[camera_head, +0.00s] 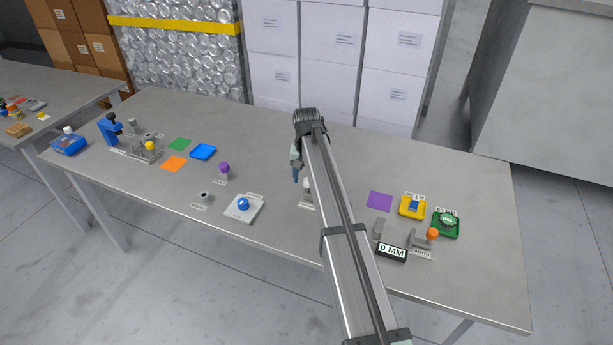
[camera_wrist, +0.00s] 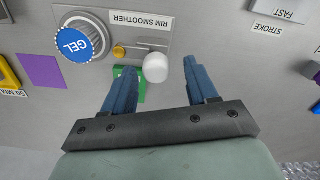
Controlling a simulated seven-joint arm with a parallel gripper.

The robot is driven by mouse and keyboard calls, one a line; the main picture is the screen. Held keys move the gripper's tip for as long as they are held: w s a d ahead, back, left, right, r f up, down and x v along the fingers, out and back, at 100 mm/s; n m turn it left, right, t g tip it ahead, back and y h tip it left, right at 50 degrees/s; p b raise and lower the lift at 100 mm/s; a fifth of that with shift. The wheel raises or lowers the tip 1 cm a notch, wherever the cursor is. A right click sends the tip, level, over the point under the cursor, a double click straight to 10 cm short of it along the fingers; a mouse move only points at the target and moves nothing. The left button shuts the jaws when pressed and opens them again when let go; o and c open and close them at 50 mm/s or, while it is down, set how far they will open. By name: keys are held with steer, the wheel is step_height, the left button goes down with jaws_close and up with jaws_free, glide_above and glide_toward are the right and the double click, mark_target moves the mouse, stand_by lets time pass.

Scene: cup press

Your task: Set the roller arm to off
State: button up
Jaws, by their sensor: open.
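The rim smoother, with its label "RIM SMOOTHER" (camera_wrist: 141,19), is at upper centre in the wrist view. It has a white ball knob (camera_wrist: 155,68) on a short grey arm, a small yellow knob (camera_wrist: 119,51) and a green patch (camera_wrist: 142,88) partly hidden by a finger. I take the white-knobbed arm as the roller arm; its setting cannot be read. My gripper (camera_wrist: 163,76) is open, its blue fingers on either side of the white knob in the picture. Whether they touch it or are above it is unclear. In the head view my gripper (camera_head: 296,176) is over mid-table, my arm hiding most of the rim smoother.
In the head view a white plate with a blue knob (camera_head: 243,205) is left of my gripper, with bare table between.

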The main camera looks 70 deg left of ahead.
step_height(320, 180, up, 14)
steer(key=shift+f, duration=0.2)
stand_by(0.8)
